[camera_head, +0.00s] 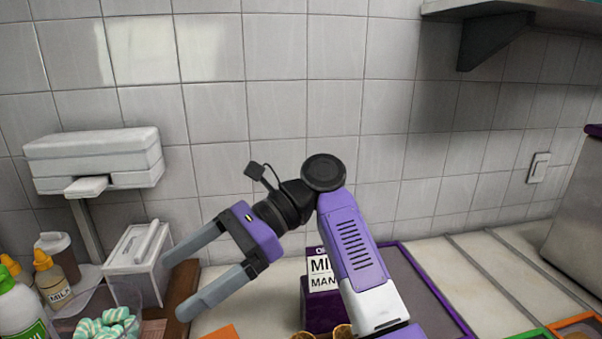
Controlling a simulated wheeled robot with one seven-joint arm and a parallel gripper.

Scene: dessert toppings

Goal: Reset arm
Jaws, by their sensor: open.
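My gripper (180,288) is open, with its two grey fingers spread and nothing between them. It is raised in front of the tiled wall and points down to the left. My purple and white arm stands to the right of it, bent at the top.
A purple box with a white label (322,278) stands behind my arm. Bottles (54,283), a white box (140,262) and a bowl of twisted sweets (104,325) crowd the left. A shelf (490,35) juts out at top right. The counter (510,265) at right is mostly clear.

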